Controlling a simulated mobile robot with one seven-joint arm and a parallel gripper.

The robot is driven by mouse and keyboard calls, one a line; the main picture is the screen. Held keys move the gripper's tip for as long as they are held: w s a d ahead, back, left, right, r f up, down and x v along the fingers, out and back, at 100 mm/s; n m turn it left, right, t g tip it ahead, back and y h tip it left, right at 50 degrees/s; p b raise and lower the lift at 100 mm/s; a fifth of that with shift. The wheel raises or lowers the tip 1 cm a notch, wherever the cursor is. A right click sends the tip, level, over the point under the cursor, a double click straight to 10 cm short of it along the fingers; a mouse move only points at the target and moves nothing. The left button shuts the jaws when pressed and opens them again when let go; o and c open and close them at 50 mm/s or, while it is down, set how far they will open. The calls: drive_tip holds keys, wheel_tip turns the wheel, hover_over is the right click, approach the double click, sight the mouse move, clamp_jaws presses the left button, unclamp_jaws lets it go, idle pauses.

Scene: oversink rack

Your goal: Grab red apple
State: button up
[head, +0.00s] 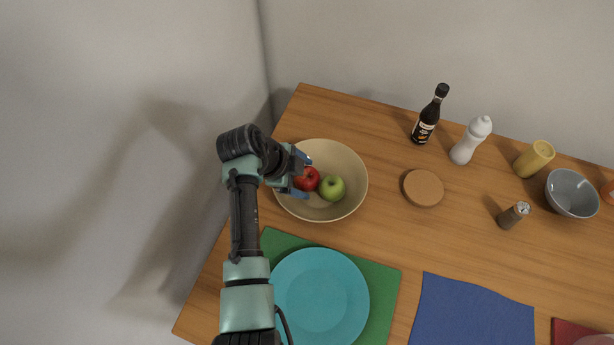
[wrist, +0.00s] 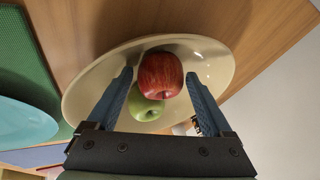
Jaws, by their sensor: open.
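The red apple (head: 307,179) lies in a wide cream bowl (head: 349,167) on the table, touching or very near a green apple (head: 332,188) to its right. My gripper (head: 301,176) reaches into the bowl from the left, its blue fingers on either side of the red apple. In the wrist view the red apple (wrist: 160,75) sits between the two open fingertips of my gripper (wrist: 159,76), with a gap on each side. The green apple (wrist: 145,106) shows partly hidden behind the red one in the wrist view.
A teal plate (head: 320,290) on a green mat (head: 386,283) lies in front of the bowl. To the right are a round cork-coloured coaster (head: 423,188), a dark bottle (head: 428,118) and a white bottle (head: 470,140). A wall stands close on the left.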

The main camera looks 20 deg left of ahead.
drive_tip(key=c, duration=1.2)
drive_tip(key=shift+o, duration=0.2)
drive_tip(key=shift+r, duration=0.1)
